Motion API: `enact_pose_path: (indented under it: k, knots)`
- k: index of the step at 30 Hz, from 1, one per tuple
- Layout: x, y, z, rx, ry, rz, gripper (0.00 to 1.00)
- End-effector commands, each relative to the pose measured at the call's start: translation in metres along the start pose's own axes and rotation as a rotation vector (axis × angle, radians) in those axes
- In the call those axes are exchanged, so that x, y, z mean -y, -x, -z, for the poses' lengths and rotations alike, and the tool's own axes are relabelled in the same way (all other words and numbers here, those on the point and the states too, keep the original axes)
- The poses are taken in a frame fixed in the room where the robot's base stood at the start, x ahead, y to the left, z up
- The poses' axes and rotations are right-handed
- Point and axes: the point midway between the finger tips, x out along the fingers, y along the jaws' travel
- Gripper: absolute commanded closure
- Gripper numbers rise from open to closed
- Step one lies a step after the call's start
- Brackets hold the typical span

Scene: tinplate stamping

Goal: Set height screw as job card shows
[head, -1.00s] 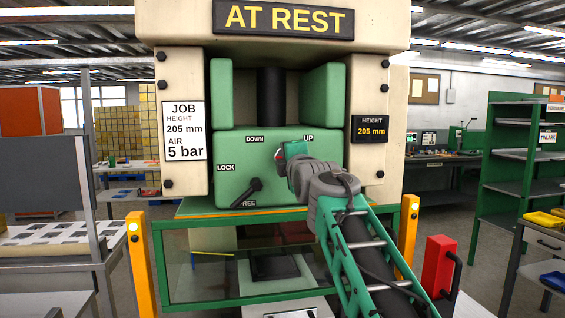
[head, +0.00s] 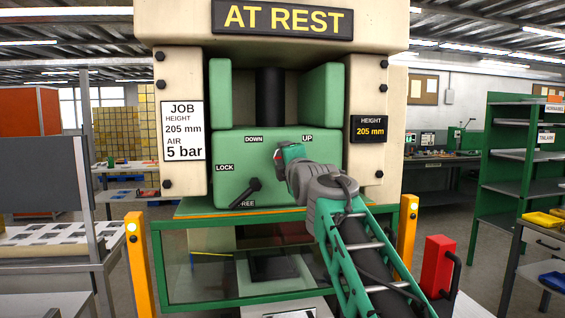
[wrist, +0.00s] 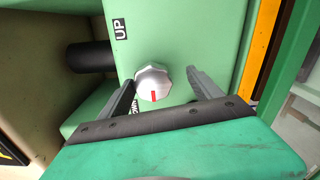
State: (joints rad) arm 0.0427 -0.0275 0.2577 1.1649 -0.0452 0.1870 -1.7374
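The height screw is a silver faceted knob (wrist: 153,83) with a red mark, on the green press face below the UP label (wrist: 119,29) in the wrist view. My gripper (wrist: 160,76) is open, with one finger on each side of the knob and gaps showing. In the head view my gripper (head: 290,153) hides the knob. The job card (head: 184,130) reads height 205 mm and air 5 bar. The height display (head: 370,129) reads 205 mm. The black lock lever (head: 246,192) slants down-left toward the FREE label.
The sign (head: 283,19) on the press reads AT REST. Yellow posts (head: 139,262) flank the green-framed guard (head: 200,300) below. A red box with a black handle (head: 437,265) stands at right. Shelving (head: 520,190) is further right.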

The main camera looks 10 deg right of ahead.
Motion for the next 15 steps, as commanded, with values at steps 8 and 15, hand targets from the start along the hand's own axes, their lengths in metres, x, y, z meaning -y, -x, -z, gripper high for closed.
enact_pose_path:
  k: [8,15]
  knots:
    - [-0.004,0.006,-0.001,0.001,0.000,-0.009,0.26]
    - [-0.002,0.051,0.000,0.001,0.000,-0.009,0.26]
